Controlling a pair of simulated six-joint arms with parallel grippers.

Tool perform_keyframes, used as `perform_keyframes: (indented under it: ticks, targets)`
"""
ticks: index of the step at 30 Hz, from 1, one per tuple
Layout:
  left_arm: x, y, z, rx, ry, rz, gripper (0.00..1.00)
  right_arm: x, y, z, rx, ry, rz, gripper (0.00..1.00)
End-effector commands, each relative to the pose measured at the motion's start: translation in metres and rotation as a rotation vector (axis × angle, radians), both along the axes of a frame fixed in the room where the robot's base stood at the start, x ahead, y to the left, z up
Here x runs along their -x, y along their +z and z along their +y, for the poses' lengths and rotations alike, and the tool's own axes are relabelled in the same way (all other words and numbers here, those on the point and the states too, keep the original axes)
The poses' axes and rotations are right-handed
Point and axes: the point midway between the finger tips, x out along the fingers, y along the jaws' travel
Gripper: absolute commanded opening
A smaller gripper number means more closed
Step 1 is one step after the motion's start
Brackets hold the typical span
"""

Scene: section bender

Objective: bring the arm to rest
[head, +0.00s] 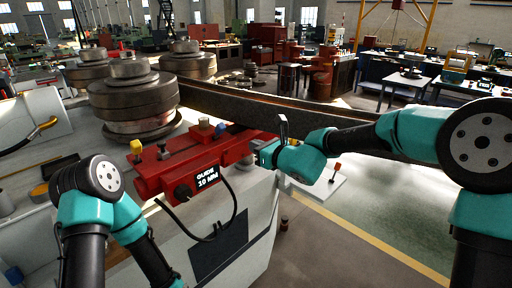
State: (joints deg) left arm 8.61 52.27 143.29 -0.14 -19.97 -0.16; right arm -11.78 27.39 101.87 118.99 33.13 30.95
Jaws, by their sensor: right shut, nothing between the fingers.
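My right arm reaches in from the right, and its teal wrist ends at the right end of the red guide unit (165,172). My right gripper (262,152) is shut with nothing in it, close beside that end; I cannot tell whether it touches. The guide unit has a display reading "GUIDE 10 MM", a black knob (183,192) and a yellow button (136,147). My left arm is folded at the lower left, and its gripper is out of the picture.
Large steel rollers (134,100) stand on the bender behind the guide unit. A long dark steel section (300,112) runs from the rollers to the right, behind my right arm. A small panel with a red-tipped lever (336,168) lies below my right forearm. Floor at the lower right is clear.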

Motion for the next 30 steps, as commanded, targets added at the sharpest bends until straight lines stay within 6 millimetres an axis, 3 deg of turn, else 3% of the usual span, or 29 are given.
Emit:
perform_keyframes:
  ticks: [7, 11, 20, 24, 30]
  targets:
    - [0.0, 0.0, 0.0, 0.0, 0.0, 0.0, 0.74, 0.002, -0.01, -0.001, 0.027, 0.007, 0.008, 0.0]
    - [0.0, 0.0, 0.0, 0.0, 0.0, 0.0, 0.74, 0.009, -0.047, -0.006, 0.126, 0.036, 0.029, 0.0]
    - [0.0, 0.0, 0.0, 0.0, 0.0, 0.0, 0.74, 0.064, -0.198, -0.049, 0.578, 0.231, 0.092, 0.0]
    - [0.0, 0.0, 0.0, 0.0, 0.0, 0.0, 0.74, 0.1, -0.266, -0.082, 0.804, 0.372, 0.094, 0.0]
    - [0.0, 0.0, 0.0, 0.0, 0.0, 0.0, 0.74, 0.155, -0.345, -0.134, 1.096, 0.617, 0.042, 0.0]
